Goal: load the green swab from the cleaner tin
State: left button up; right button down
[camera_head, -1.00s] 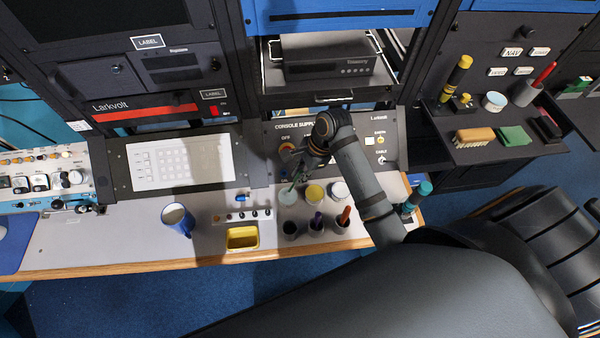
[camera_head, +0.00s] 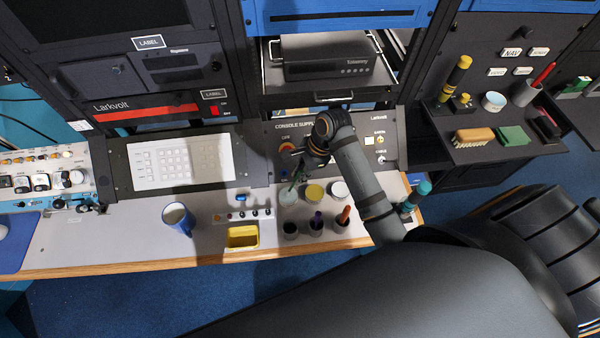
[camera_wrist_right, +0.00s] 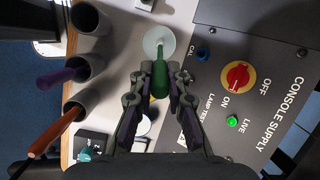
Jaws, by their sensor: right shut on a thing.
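My right gripper (camera_head: 299,172) is shut on the green swab (camera_wrist_right: 160,80) above the console desk. In the right wrist view the swab stands out from between the fingers (camera_wrist_right: 159,88), its far end over a pale tin (camera_wrist_right: 157,38). I cannot tell whether it touches the tin's contents. In the head view this pale tin (camera_head: 288,196) is the leftmost of three, beside a yellow tin (camera_head: 314,194) and a whitish tin (camera_head: 339,190). I cannot read which is the cleaner tin. My left gripper is out of view.
In front of the tins stand an empty dark cup (camera_head: 291,230), a cup with a purple swab (camera_head: 317,220) and one with an orange swab (camera_head: 344,215). The console supply panel (camera_head: 365,148) rises close behind.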

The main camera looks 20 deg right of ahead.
jog(key=shift+s+f+p, duration=0.1)
jog(key=shift+f+p, duration=0.05)
jog(key=shift+p, duration=0.35)
dwell(1.6)
notch_tip(320, 180, up, 7)
jog(key=p, duration=1)
jog(key=shift+r, duration=0.2)
jog(key=shift+f, duration=0.15)
